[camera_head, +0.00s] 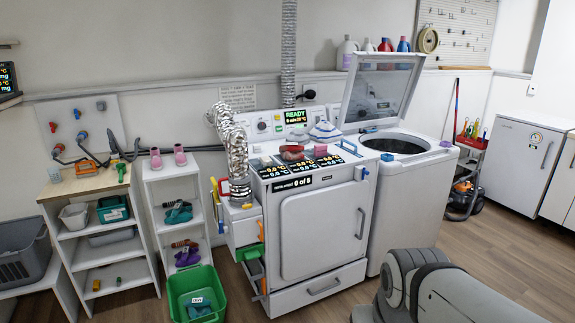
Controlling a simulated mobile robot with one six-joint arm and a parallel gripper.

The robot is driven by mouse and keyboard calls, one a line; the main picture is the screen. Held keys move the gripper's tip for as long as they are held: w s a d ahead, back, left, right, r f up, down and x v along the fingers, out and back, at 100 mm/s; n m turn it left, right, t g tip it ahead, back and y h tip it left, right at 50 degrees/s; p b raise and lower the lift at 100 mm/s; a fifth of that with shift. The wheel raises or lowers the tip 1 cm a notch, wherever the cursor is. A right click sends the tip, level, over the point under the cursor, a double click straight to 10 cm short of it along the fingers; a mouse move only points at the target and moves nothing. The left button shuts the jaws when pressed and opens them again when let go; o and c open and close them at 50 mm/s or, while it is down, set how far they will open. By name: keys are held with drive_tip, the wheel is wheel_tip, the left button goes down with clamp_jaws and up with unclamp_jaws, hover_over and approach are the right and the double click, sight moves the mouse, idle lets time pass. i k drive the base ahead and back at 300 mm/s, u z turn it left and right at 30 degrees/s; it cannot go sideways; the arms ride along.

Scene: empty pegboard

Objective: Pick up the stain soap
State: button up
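I cannot tell for certain which thing is the stain soap; no label that says so is readable. Small objects that could be it lie on top of the white dryer (327,233): a reddish lump (292,153), a small pink piece (320,150) and a blue-and-white item (325,131). Other small items stand on the white shelf unit at the left, among them two pink cup-like things (180,156). A grey link of my arm shows at the bottom right. My gripper is not in this view.
An open-lidded washer (408,187) stands right of the dryer. A green bin (196,297) sits on the floor by the dryer's left side. A wooden-topped shelf (80,182) and grey basket (22,255) are farther left.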

sight(266, 162)
drive_tip(key=u, duration=0.05)
drive_tip(key=i, duration=2.85)
drive_tip(key=u, duration=0.3)
